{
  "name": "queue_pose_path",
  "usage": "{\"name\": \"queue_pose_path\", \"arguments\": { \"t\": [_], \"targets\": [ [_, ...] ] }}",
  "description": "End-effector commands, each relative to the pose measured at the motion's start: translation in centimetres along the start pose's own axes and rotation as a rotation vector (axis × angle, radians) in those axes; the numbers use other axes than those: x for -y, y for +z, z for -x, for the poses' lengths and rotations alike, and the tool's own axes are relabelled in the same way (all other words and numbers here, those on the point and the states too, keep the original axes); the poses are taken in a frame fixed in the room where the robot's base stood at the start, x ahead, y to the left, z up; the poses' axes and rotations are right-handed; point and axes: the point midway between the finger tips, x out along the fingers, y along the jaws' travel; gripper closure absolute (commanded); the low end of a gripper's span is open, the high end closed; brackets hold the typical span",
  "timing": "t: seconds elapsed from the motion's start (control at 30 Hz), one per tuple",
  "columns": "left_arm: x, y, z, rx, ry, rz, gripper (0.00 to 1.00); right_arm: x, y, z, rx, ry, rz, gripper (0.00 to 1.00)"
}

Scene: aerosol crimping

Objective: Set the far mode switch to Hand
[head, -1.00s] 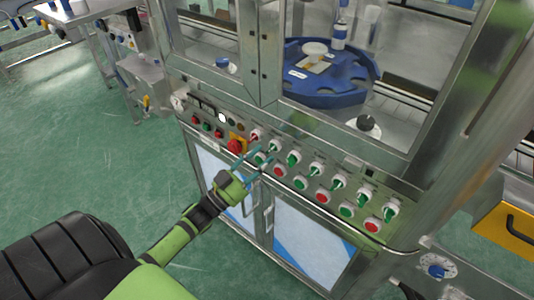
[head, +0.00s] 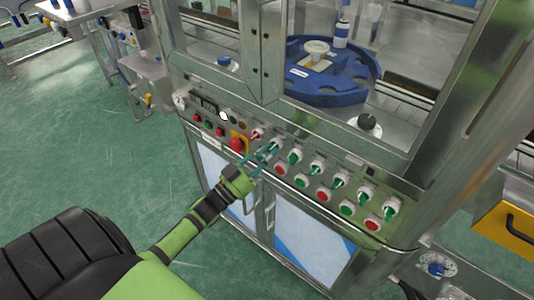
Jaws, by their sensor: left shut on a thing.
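The machine's sloped control panel (head: 330,197) carries a row of white rotary switches with coloured handles. The first switch from the left (head: 257,133) has a red handle. Beside it, the second switch (head: 275,144) has my left gripper (head: 267,152) at its handle. The teal fingers are shut on this switch's handle, as far as the small view shows; they partly cover it. The switches to its right, such as the third (head: 295,156), have green handles and are clear of the gripper. Which switch is the far mode one, and any labels, cannot be read. My right gripper is not in view.
Below the switches is a row of red and green push buttons, such as a red one (head: 281,169). A red emergency knob on a yellow plate (head: 237,144) is just left of my fingers. Glass doors and a blue turntable (head: 330,88) are above the panel. Green floor is open at left.

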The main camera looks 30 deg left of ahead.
Motion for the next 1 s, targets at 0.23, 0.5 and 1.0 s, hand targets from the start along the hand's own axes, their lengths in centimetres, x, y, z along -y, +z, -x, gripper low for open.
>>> {"name": "queue_pose_path", "arguments": {
  "t": [0.23,0.5,1.0],
  "targets": [
    [-0.1,-0.1,-0.1,0.001,-0.048,0.116,1.00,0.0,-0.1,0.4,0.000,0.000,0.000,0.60],
    [-0.2,-0.3,-0.1,0.001,-0.140,0.337,1.00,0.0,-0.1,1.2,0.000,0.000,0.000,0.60],
    [-0.4,-0.7,-0.3,0.001,-0.310,0.747,1.00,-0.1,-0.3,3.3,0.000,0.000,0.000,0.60]
  ]
}}
